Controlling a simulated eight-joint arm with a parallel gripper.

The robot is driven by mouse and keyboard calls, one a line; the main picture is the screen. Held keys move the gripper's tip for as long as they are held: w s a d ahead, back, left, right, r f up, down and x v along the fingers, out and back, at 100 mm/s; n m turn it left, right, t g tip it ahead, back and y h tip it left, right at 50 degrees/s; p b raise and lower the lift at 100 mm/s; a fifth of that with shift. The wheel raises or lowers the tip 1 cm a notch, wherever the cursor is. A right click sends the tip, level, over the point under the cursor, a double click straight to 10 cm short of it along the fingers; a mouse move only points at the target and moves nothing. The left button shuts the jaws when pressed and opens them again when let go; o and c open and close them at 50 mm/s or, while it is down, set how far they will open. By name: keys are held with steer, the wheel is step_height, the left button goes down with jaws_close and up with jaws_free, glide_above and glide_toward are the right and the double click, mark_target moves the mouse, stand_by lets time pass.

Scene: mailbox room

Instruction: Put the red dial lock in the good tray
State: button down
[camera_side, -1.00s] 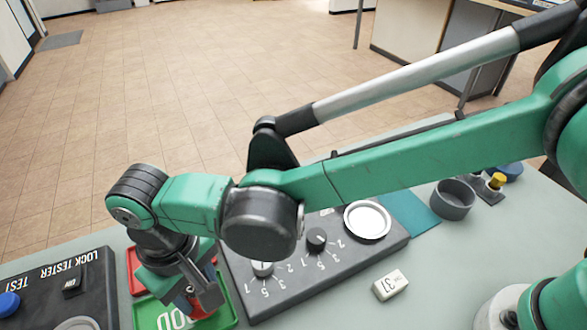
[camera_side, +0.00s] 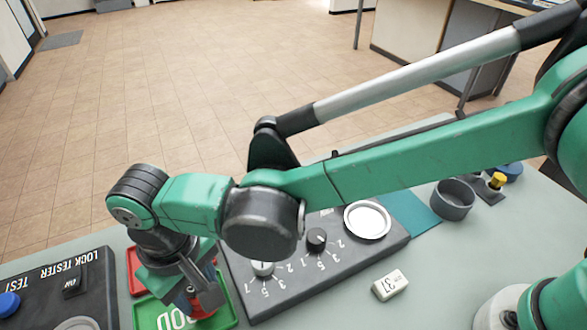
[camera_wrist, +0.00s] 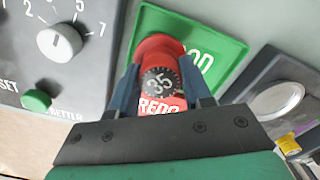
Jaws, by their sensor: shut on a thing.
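The red dial lock (camera_wrist: 160,52) with its dark numbered dial is between the fingers of my gripper (camera_wrist: 162,88), which is shut on it. In the side view my gripper (camera_side: 196,300) points down over the green good tray (camera_side: 228,312), and the lock is mostly hidden behind the fingers. In the wrist view the green tray (camera_wrist: 222,48) lies beneath and beyond the lock. I cannot tell whether the lock touches the tray floor.
A red redo tray (camera_side: 134,262) adjoins the green tray. The lock tester (camera_side: 95,290) stands left, and a dark setter panel with knobs (camera_side: 290,292) stands right. A white tag marked 37 (camera_side: 390,285) and a grey cup (camera_side: 453,199) are further right.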

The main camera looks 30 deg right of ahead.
steer(key=shift+f, duration=0.3)
steer(key=shift+f, duration=0.9)
steer(key=shift+c, duration=0.3)
jaws_free()
steer(key=shift+r, duration=3)
